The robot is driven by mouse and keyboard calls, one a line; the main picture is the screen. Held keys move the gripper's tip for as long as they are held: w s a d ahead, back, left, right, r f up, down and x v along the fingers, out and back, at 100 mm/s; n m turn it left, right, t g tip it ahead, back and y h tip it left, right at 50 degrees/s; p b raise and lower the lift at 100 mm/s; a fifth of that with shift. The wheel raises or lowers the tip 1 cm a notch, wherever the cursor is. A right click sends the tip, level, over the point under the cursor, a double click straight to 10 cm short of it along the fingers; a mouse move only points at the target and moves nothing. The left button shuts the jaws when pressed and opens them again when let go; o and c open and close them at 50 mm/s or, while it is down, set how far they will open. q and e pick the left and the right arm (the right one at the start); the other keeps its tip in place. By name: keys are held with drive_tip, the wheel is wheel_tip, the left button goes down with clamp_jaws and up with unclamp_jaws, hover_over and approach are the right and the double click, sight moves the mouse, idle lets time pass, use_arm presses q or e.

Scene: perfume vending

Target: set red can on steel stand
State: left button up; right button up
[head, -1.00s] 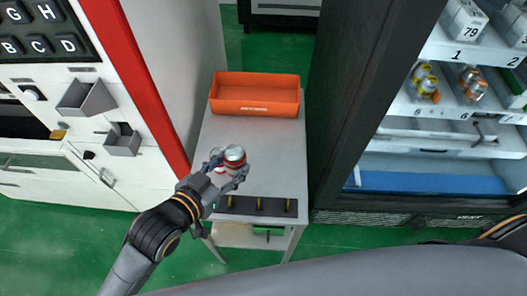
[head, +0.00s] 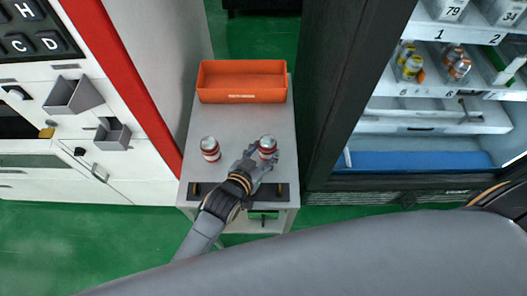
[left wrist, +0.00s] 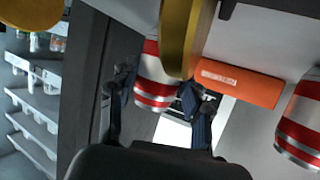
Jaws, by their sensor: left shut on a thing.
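My left gripper (head: 265,158) is shut on a red can (head: 268,145), white and red with a silver top. The can is upright at the right side of the pale steel stand (head: 238,125); I cannot tell if its base touches the top. A second, similar can (head: 210,149) stands upright on the stand to the left, apart from the gripper. In the left wrist view the held can (left wrist: 155,85) is between the fingers, partly hidden by a yellow part, and the other can (left wrist: 300,120) is at the right edge. My right gripper is out of view.
An orange bin (head: 242,82) sits at the back of the stand. A dark strip (head: 282,191) with yellow pieces lies along its front edge. A white and red machine (head: 95,90) is close on the left, a dark-framed vending cabinet (head: 345,90) on the right. The stand's middle is clear.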

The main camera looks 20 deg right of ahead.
use_arm(q)
drive_tip(key=shift+f, duration=0.15)
drive_tip(key=o, duration=1.2)
drive_tip(key=shift+f, duration=0.1)
drive_tip(key=shift+o, duration=0.2)
drive_tip(key=shift+r, duration=0.2)
drive_tip(key=v, duration=1.2)
drive_tip(key=shift+b, duration=0.35)
drive_tip(key=shift+a, duration=0.1)
